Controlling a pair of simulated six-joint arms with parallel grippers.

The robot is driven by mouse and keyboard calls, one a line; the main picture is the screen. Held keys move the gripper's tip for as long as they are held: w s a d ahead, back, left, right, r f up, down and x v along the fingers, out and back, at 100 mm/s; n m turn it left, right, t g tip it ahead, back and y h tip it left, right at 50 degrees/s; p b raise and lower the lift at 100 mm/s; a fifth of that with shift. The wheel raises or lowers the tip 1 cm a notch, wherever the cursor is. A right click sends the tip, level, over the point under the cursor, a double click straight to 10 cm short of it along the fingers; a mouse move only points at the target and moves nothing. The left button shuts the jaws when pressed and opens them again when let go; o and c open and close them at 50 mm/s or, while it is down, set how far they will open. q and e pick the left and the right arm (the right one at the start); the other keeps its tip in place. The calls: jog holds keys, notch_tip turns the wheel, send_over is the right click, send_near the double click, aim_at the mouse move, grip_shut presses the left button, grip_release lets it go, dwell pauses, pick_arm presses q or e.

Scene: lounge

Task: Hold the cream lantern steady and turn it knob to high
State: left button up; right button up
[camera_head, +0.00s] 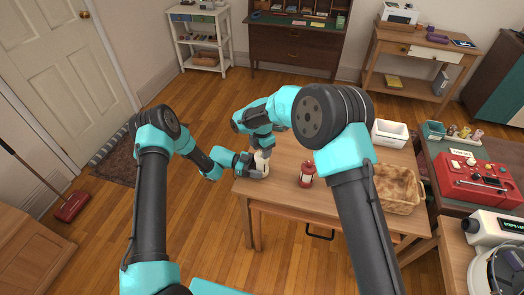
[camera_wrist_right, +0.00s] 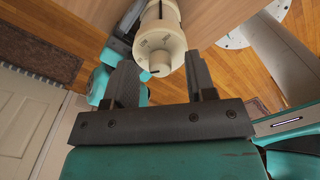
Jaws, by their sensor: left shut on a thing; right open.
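The cream lantern (camera_head: 262,163) stands near the left edge of the wooden table. My left gripper (camera_head: 258,174) is shut on it, low at its side. My right gripper (camera_head: 262,147) is above the lantern, pointing down. In the right wrist view its jaws (camera_wrist_right: 160,64) are apart, with the lantern's cream round end (camera_wrist_right: 160,42) between and just beyond the fingertips. A small dark mark shows on that end. I cannot tell whether either finger touches it, nor the knob's setting.
A red lantern (camera_head: 306,175) stands to the right on the table (camera_head: 280,190). A woven basket (camera_head: 398,188) and a white bin (camera_head: 390,133) are at the table's right side. Some tabletop is clear around the red lantern.

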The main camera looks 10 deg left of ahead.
jog(key=shift+f, duration=0.4)
jog(key=shift+c, duration=0.2)
jog(key=c, duration=0.9)
